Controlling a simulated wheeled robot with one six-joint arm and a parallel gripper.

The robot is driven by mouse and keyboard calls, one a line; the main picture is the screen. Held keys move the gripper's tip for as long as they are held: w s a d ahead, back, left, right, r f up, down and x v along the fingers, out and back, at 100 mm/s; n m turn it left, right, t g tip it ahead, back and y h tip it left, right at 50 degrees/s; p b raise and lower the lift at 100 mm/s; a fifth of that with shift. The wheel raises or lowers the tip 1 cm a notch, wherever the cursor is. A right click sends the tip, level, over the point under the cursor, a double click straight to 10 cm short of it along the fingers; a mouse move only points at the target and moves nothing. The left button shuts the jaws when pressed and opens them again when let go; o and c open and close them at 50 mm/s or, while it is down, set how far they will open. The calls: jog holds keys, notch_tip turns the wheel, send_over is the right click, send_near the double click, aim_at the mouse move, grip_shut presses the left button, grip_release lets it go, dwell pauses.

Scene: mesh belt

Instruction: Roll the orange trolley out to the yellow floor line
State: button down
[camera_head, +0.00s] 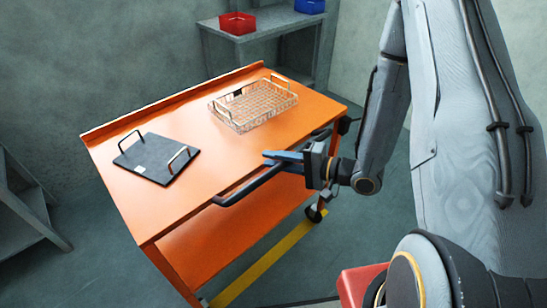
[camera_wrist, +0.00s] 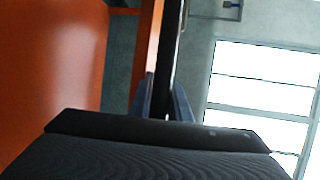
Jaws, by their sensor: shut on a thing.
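The orange trolley (camera_head: 215,165) stands in the middle of the head view, with a flat top and a lower shelf. A dark push handle (camera_head: 245,189) runs along its near right side. My gripper (camera_head: 283,157) is shut on this handle. In the wrist view the fingers (camera_wrist: 165,103) close around the dark bar (camera_wrist: 170,45), with the trolley's orange surface (camera_wrist: 50,65) at left. The yellow floor line (camera_head: 262,268) runs along the floor close to the trolley's handle side. A caster (camera_head: 315,213) sits near the line's far end; other wheels are hidden.
A wire basket (camera_head: 253,106) and a dark tray with two handles (camera_head: 157,158) rest on the trolley top. A grey shelf (camera_head: 270,25) with red and blue bins stands behind. Another grey rack (camera_head: 25,215) is at left. A red object (camera_head: 360,283) shows beside my arm.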

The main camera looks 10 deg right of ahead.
jog(key=c, duration=1.6)
grip_release()
jog(key=shift+c, duration=0.2)
jog(key=shift+d, duration=0.1)
jog(key=b+v, duration=0.1)
jog(key=v, duration=0.6)
jog(key=shift+s+d, duration=0.2)
jog(key=shift+d, duration=0.05)
jog(key=shift+r, duration=0.1)
